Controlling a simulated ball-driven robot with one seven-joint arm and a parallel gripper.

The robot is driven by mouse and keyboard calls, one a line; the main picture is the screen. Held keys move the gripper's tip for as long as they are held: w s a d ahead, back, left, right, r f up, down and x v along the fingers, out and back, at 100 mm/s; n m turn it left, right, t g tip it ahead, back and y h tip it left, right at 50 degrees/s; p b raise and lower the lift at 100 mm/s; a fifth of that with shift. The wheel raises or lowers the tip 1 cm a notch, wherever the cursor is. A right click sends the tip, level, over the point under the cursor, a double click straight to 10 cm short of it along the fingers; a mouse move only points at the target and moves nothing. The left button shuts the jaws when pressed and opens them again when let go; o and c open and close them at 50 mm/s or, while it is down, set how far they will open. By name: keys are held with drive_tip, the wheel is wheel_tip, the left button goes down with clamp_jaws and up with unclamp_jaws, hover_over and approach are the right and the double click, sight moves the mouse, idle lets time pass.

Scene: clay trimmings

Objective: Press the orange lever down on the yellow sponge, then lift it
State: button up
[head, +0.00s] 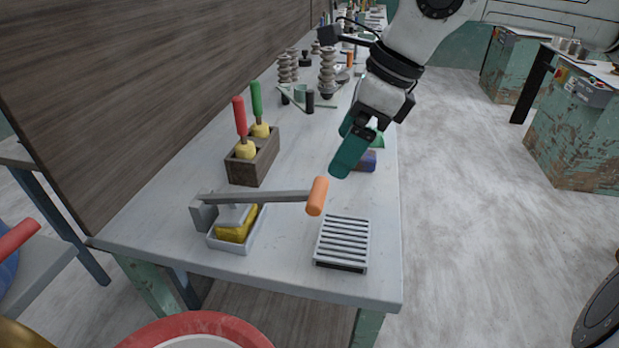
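The orange lever handle (317,196) is at the right end of a grey bar (265,197). The bar is close to level and joins a grey bracket at its left end. A grey plate (233,214) under the bar sits right over the yellow sponge (238,230), which lies in a light grey tray (230,246). I cannot tell whether the plate touches the sponge. My gripper (346,163), with teal fingers, is above and a little right of the orange handle, apart from it in the picture. One finger largely covers the other, so its opening is unclear.
A wooden box (254,160) with red- and green-handled tools stands behind the lever. A slatted metal rack (342,242) lies to its right near the table's front edge. A blue and purple block (366,160) is partly behind my gripper. A wooden panel borders the left.

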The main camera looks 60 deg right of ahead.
sight(319, 189)
drive_tip(key=x, duration=0.9)
drive_tip(key=shift+f, duration=0.4)
drive_tip(key=shift+c, duration=0.2)
